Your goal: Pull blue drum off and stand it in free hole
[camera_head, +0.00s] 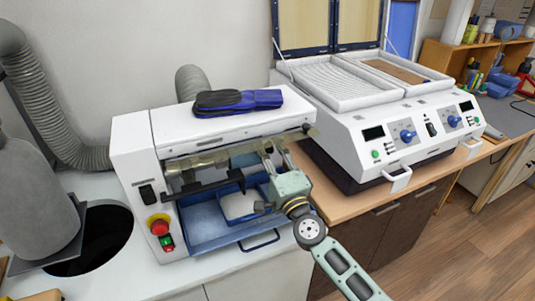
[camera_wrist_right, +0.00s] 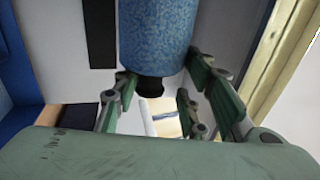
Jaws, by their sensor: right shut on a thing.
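The blue drum (camera_wrist_right: 155,35) has a speckled surface and a short black shaft end in the right wrist view. In the head view it is mostly hidden inside the white machine (camera_head: 135,165), behind the gripper and the front bar. My right gripper (camera_head: 272,152) reaches into the right end of the machine's opening and is shut on the drum. In the right wrist view its green fingers (camera_wrist_right: 165,85) stand on both sides of the drum's end. No hole that I can identify as the free one shows clearly. My left gripper is not in view.
A white press (camera_head: 350,130) stands at right.

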